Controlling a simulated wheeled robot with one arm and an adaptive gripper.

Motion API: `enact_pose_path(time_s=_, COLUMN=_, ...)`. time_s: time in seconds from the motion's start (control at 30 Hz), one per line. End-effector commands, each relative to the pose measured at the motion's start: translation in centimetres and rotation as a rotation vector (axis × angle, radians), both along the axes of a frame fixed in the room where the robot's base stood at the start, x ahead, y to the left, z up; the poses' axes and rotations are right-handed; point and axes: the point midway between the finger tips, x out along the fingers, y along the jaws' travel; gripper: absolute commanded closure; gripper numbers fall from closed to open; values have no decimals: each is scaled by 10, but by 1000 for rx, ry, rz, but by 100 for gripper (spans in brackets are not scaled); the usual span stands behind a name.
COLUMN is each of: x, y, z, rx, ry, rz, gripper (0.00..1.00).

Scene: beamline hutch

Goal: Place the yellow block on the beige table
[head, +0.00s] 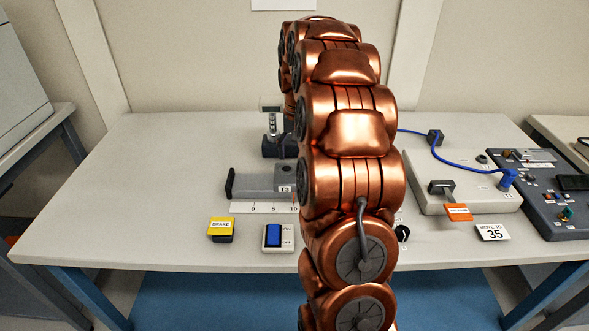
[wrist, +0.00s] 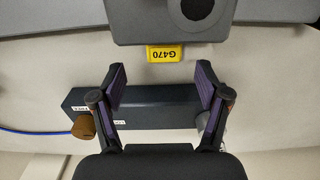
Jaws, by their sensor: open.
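In the wrist view, a small yellow block (wrist: 165,53) marked G470 shows at the edge of a grey part with a round dark disc (wrist: 196,10). Whether it is attached there I cannot tell. My gripper (wrist: 160,77) is open, with nothing between its fingertips; the block appears just beyond them, between their lines. A dark box (wrist: 155,98) lies behind the fingers in the picture. In the head view my copper arm hides the gripper, and I cannot make out the G470 block. The pale beige table (head: 150,160) spans the view.
A yellow-topped BRAKE box (head: 220,229) and a blue rocker switch (head: 273,236) stand at the front left. A grey slide (head: 265,182) with a scale is behind them. A pale panel (head: 465,190) with a blue cable and a dark console (head: 550,195) are right. The table's left is clear.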

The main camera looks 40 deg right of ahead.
Motion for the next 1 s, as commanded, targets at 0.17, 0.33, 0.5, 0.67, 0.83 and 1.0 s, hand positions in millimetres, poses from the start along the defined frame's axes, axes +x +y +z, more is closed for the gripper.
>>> enact_pose_path(time_s=0.17, x=3, y=5, z=-24, rx=3, ry=5, rz=1, gripper=25)
enact_pose_path(time_s=0.33, x=3, y=5, z=-41, rx=2, ry=4, rz=2, gripper=25)
enact_pose_path(time_s=0.5, x=4, y=5, z=-41, rx=1, ry=2, rz=3, gripper=25)
enact_pose_path(time_s=0.67, x=4, y=5, z=-41, rx=1, ry=3, rz=3, gripper=38)
enact_pose_path(time_s=0.83, x=4, y=5, z=-41, rx=1, ry=3, rz=3, gripper=55)
enact_pose_path(time_s=1.0, x=4, y=5, z=-41, rx=1, ry=3, rz=3, gripper=73)
